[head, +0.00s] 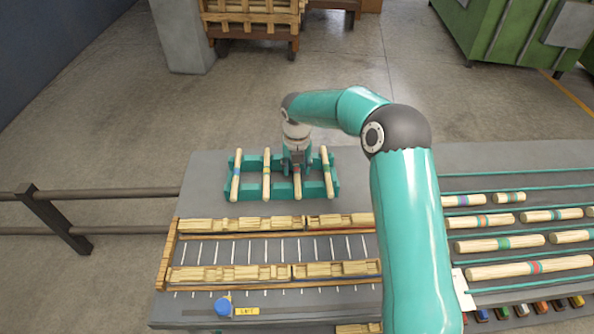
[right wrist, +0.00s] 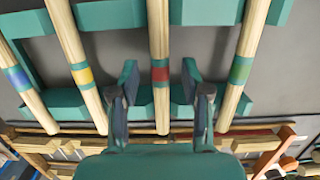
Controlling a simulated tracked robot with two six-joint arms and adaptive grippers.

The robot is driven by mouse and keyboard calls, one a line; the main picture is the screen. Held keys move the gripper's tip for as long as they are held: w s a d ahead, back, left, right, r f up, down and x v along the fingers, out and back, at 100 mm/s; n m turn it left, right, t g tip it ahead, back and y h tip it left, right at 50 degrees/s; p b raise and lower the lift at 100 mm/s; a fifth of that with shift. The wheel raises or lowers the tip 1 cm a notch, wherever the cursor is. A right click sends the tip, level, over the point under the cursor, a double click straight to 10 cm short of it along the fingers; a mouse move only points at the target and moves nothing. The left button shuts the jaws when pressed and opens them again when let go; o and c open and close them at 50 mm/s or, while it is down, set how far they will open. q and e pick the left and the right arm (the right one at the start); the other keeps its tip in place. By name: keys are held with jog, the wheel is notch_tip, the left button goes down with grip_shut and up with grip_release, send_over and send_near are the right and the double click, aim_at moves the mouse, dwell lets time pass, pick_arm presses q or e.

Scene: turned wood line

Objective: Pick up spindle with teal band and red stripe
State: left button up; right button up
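A pale wooden spindle with a red stripe edged in teal (right wrist: 160,30) rests in the teal rack (head: 334,188), third from the left; its red mark also shows in the head view (head: 297,171). My right gripper (right wrist: 160,88) is open, one finger on each side of this spindle near the stripe, with gaps to it. In the head view my right gripper (head: 297,160) is over the rack and hides the spindle's far part. Another, longer spindle with teal and red marks (head: 500,271) lies at right. My left gripper is not in view.
In the rack, a blue-marked spindle (head: 236,175) and a yellow-marked one (head: 266,174) stand left of the gripper, a green-marked one (head: 327,171) right. Wooden trays (head: 230,272) lie nearer me. Several banded spindles lie in rows at right. Bare bench (head: 205,190) lies left of the rack.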

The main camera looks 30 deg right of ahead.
grip_shut()
jog(key=shift+r, duration=0.15)
